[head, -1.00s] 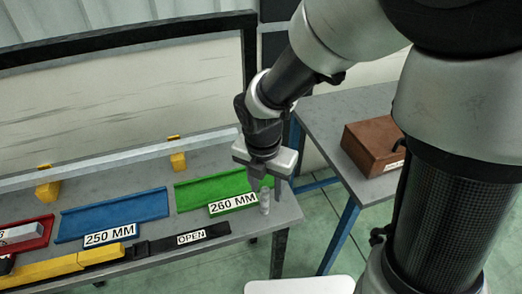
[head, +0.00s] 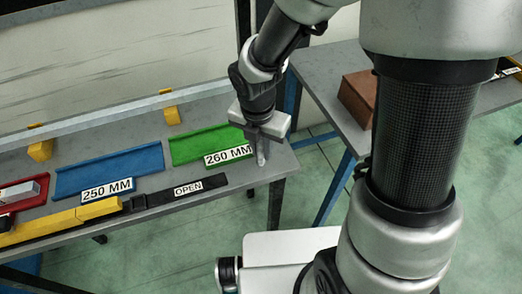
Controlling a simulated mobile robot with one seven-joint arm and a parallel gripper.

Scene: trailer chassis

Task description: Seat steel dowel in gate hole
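My gripper (head: 261,150) points down over the right end of the grey bench, just right of the green tray. A small pale grey upright piece (head: 261,159), which may be the steel dowel, shows at its fingertips. It is too small to tell whether the fingers are closed on it or whether its lower end touches the bench. A black bar labelled OPEN (head: 188,189), possibly the gate, lies along the front of the bench, its right end left of my gripper. I cannot make out a hole in it.
A green 260 MM tray (head: 205,143), a blue 250 MM tray (head: 110,172) and a red tray (head: 12,195) lie on the bench (head: 225,200). A brown box (head: 357,97) stands on another table at right.

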